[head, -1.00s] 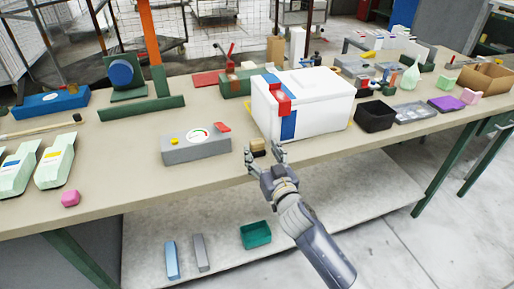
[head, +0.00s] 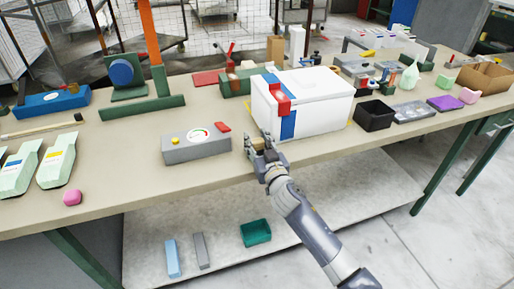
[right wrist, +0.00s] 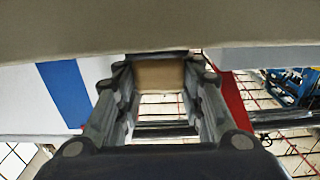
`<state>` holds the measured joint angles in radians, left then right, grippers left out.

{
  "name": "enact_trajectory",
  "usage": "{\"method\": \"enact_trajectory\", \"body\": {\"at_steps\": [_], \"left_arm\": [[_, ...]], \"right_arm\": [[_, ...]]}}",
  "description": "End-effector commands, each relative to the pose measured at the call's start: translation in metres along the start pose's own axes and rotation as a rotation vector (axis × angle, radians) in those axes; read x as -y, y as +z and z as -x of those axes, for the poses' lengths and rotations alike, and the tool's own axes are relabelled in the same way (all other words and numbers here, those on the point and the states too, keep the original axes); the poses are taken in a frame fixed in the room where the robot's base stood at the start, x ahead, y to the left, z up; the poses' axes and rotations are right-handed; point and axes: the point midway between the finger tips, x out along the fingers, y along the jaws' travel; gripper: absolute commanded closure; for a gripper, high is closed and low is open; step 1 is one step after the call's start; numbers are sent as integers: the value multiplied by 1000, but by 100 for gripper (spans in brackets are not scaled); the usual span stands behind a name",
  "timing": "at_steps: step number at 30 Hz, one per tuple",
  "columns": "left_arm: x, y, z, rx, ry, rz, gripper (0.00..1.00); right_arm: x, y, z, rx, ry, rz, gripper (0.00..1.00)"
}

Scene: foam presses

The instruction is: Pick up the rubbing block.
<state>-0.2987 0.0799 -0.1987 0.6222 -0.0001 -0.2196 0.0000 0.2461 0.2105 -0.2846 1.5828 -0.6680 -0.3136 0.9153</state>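The rubbing block, a small tan block (head: 258,146), is at the front edge of the bench, left of the white box. My right gripper (head: 258,142) is at the block, with a finger on each side. The right wrist view shows the block's tan face (right wrist: 160,74) between the fingers (right wrist: 160,85). Whether the fingers press on it cannot be made out. The gripper partly hides the block in the head view. My left gripper is not in view.
A white box (head: 326,103) with a blue stripe and red latch stands close behind and right of the gripper. A grey gauge box (head: 196,147) is to the left.

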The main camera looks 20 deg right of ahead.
Motion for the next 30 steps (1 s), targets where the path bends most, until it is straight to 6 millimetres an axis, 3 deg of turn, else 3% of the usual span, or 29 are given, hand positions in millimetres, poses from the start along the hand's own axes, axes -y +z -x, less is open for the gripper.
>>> {"method": "enact_trajectory", "body": {"at_steps": [2, 14, 20, 23, 30], "left_arm": [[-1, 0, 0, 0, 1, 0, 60], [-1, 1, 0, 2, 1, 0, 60], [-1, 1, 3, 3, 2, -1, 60], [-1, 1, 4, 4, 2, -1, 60], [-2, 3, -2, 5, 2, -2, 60]], "right_arm": [[0, 0, 0, 0, 0, 0, 90], [0, -4, 0, -2, 0, 1, 90], [0, -22, 0, -4, -2, 2, 90], [0, -41, 0, -6, -2, 2, 90], [8, -38, 55, 1, -1, -2, 90]]}}
